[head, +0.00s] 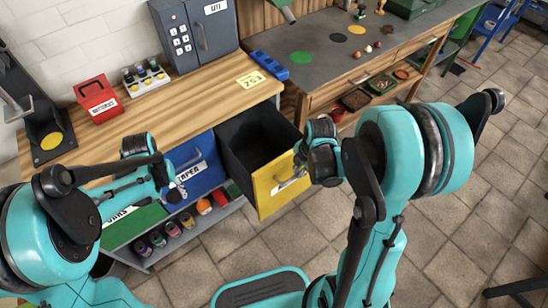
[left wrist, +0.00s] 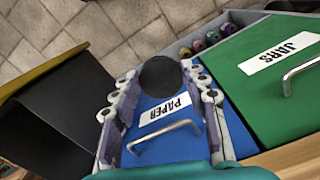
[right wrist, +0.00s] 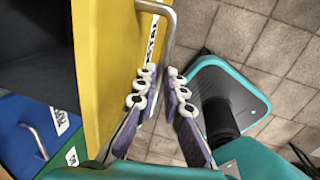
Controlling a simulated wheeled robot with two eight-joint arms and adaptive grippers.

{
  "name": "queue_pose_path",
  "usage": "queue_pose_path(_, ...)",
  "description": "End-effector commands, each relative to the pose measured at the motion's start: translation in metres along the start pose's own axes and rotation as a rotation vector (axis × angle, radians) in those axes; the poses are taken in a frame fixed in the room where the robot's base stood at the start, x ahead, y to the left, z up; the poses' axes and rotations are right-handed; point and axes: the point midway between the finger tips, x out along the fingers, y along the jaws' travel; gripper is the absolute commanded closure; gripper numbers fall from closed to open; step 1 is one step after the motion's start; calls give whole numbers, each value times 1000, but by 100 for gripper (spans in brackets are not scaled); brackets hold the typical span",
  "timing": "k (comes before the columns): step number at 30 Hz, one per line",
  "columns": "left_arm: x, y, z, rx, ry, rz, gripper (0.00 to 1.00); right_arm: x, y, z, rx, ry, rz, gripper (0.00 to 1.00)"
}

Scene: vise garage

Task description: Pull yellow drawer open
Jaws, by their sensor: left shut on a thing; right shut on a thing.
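The yellow drawer (head: 273,186) is pulled well out from under the wooden workbench, and its black inside looks empty. Its front also fills the upper left of the right wrist view (right wrist: 100,70). My right gripper (head: 300,168) is at this front, its fingers (right wrist: 158,88) shut on the silver drawer handle (right wrist: 171,28). My left gripper (head: 172,183) is in front of the blue PAPER drawer. Its fingers (left wrist: 160,82) are around a dark round thing (left wrist: 160,72), whose kind I cannot tell.
The blue drawer (head: 194,166) and green JARS drawer (left wrist: 270,52) are closed to the left. Several jars (head: 172,229) stand on a low shelf below. A red box (head: 99,98) and grey cabinet (head: 198,32) are on the bench. Tiled floor is free in front.

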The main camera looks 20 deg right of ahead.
Motion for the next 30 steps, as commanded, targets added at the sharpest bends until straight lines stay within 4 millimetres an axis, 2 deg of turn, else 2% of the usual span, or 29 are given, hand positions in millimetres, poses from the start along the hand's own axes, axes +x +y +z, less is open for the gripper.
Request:
queue_pose_path(6, 1, 0, 0, 0, 0, 0, 67, -3, -18, 0, 1, 1, 0, 100)
queue_pose_path(18, 1, 0, 0, 0, 0, 0, 67, -4, -20, 0, 1, 1, 0, 100)
queue_pose_path(19, 1, 0, 0, 0, 0, 0, 67, -4, -20, 0, 1, 1, 0, 83)
queue_pose_path(21, 1, 0, 0, 0, 0, 0, 67, -4, -20, 0, 0, 1, 0, 69)
queue_pose_path(30, 0, 0, 0, 0, 0, 0, 67, -4, -19, 0, 0, 0, 0, 69)
